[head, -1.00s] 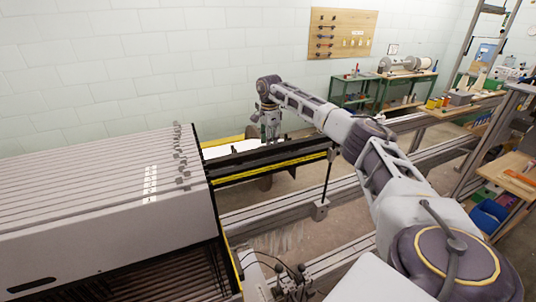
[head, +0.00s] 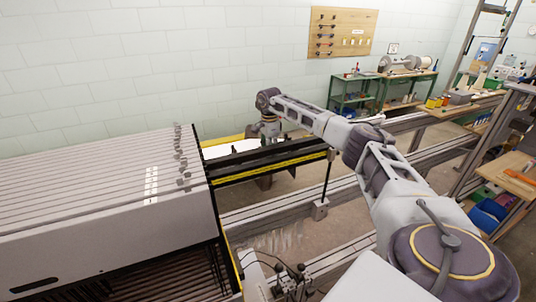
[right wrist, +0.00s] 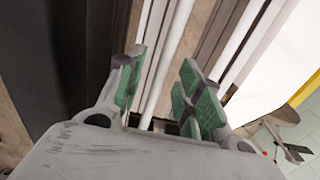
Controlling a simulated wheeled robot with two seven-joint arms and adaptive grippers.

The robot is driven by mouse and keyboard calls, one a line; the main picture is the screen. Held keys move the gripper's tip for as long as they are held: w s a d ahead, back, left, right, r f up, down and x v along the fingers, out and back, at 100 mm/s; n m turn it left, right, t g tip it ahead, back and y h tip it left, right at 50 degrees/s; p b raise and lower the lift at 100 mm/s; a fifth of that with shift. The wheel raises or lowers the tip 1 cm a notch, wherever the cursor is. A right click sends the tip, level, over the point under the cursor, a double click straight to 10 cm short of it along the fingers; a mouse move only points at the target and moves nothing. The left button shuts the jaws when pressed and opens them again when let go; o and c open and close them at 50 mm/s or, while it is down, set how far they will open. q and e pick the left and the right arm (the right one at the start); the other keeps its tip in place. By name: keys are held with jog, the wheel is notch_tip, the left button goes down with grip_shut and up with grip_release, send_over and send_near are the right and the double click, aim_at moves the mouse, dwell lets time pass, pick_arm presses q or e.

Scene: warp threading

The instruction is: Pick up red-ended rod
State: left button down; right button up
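A pale, thin rod (right wrist: 168,58) runs lengthwise between the two green-padded fingers of my right gripper (right wrist: 160,92) in the right wrist view. The fingers are apart, with gaps beside the rod; I cannot tell how deep it lies between them. No red end shows on this rod, so I cannot tell whether it is the red-ended one. In the head view my right gripper (head: 270,130) points down behind the dark beam, with its fingertips hidden. My left gripper is not in view.
A dark beam with a yellow edge (head: 270,173) lies in front of my right gripper. The large grey ribbed machine (head: 90,215) stands at the left. Another pale bar (right wrist: 238,45) runs beside the rod. A pegboard (head: 342,32) hangs on the wall.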

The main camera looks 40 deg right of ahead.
grip_shut()
jog(key=shift+r, duration=0.1)
notch_tip(320, 180, up, 10)
dwell(0.8)
dwell(0.6)
